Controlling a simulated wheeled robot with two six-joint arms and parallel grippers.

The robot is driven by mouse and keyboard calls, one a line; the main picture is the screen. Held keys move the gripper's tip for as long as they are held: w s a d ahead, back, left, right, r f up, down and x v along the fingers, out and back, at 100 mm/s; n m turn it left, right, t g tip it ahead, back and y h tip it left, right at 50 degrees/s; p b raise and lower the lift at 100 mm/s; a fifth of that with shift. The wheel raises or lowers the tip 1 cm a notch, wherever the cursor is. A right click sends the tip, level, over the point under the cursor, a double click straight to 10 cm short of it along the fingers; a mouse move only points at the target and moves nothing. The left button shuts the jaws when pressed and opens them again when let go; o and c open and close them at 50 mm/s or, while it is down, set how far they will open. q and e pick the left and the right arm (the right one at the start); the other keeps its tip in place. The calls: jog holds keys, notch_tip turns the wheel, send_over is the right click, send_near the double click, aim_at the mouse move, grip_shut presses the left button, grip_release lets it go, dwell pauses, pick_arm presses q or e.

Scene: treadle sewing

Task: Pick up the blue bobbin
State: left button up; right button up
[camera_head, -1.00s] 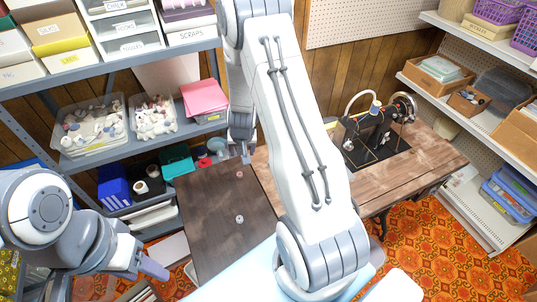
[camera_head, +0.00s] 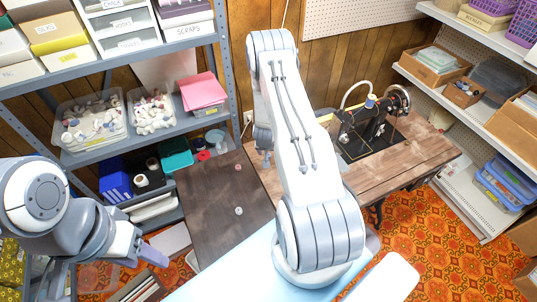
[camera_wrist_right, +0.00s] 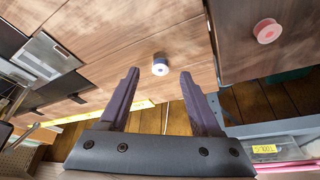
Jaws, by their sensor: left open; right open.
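The blue bobbin (camera_wrist_right: 160,65) stands on the brown wooden tabletop (camera_wrist_right: 120,75) in the right wrist view, a white-flanged spool with a dark blue band. It lies just beyond my right gripper (camera_wrist_right: 158,75), between the lines of its two fingers, apart from both. The right gripper is open and empty. In the head view the right gripper (camera_head: 267,158) hangs at the sewing table's left end, and I cannot make out the blue bobbin there. My left gripper (camera_head: 153,250) is open and empty at the lower left, away from the tables.
A pink bobbin (camera_wrist_right: 267,30) is on the neighbouring tabletop, across a gap. The dark side table (camera_head: 205,215) also bears a pale bobbin (camera_head: 239,211). The black sewing machine (camera_head: 370,128) stands on the sewing table (camera_head: 405,165). Shelves (camera_head: 110,150) line the left.

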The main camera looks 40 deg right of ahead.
jog(key=shift+x, duration=1)
grip_shut()
pick_arm(q)
jog(key=shift+r, duration=0.25)
pick_arm(e)
jog(key=shift+r, duration=0.15)
